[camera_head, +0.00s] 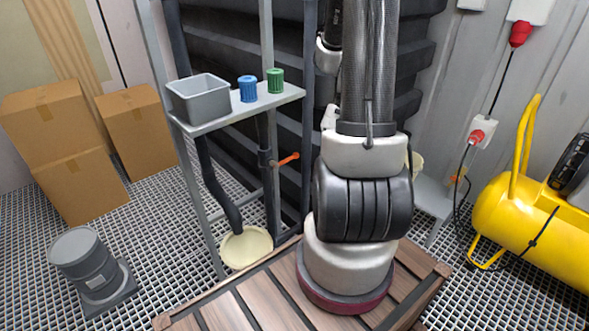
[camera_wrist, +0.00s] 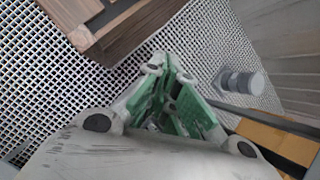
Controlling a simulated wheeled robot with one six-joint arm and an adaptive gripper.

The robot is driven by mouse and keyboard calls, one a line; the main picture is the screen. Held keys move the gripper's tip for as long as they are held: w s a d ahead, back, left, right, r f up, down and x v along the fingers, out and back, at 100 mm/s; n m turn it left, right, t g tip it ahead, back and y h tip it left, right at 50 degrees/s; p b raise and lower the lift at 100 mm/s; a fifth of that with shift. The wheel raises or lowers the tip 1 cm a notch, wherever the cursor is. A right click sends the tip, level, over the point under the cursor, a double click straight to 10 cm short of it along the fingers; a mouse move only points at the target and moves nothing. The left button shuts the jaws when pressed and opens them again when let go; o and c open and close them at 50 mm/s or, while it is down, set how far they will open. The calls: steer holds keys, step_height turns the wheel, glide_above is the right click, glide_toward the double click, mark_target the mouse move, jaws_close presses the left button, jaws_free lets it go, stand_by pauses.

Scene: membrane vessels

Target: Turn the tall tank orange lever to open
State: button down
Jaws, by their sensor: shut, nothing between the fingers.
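An orange lever (camera_head: 287,159) sticks out to the right, its tip slightly raised, from a valve on a dark vertical pipe (camera_head: 265,150). The pipe runs beside the tall dark ribbed tank (camera_head: 230,60). My arm stands in front of part of that tank in the head view, and my gripper does not show there. In the wrist view my gripper (camera_wrist: 168,62) has its green fingers shut with nothing between them. It points over the grid floor, and the lever is not visible in that view.
A shelf (camera_head: 235,112) carries a grey bin (camera_head: 199,98), a blue cup (camera_head: 248,88) and a green cup (camera_head: 275,81). A cream basin (camera_head: 246,247) stands below. Cardboard boxes (camera_head: 45,130) and a grey drum (camera_head: 85,262) are left. A yellow compressor (camera_head: 535,225) is right.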

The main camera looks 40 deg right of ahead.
mark_target(286, 161)
steer(key=w+d+f+m+t, duration=0.2)
steer(key=w+f+m+t, duration=0.3)
steer(key=f+m, duration=0.3)
steer(key=w+d+f+m+t, duration=0.2)
steer(key=w+f+m+t, duration=0.3)
steer(key=f, duration=0.5)
steer(key=w+d+f+m+t, duration=0.2)
steer(key=w+f+m+t, duration=0.25)
steer(key=f+m, duration=0.45)
steer(key=w+d+m+t+h, duration=0.1)
steer(key=w+d+m+h, duration=0.2)
steer(key=w+d+h, duration=0.4)
steer(key=w+f+y, duration=0.2)
steer(key=w+f, duration=0.1)
steer(key=w, duration=0.6)
steer(key=shift+s+d+r+n+t, duration=0.1)
steer(key=shift+s+r+n+t, duration=0.05)
steer(key=shift+r, duration=0.85)
steer(key=shift+s+r+n+t, duration=0.1)
steer(key=shift+r+n, duration=0.05)
steer(key=shift+r, duration=0.8)
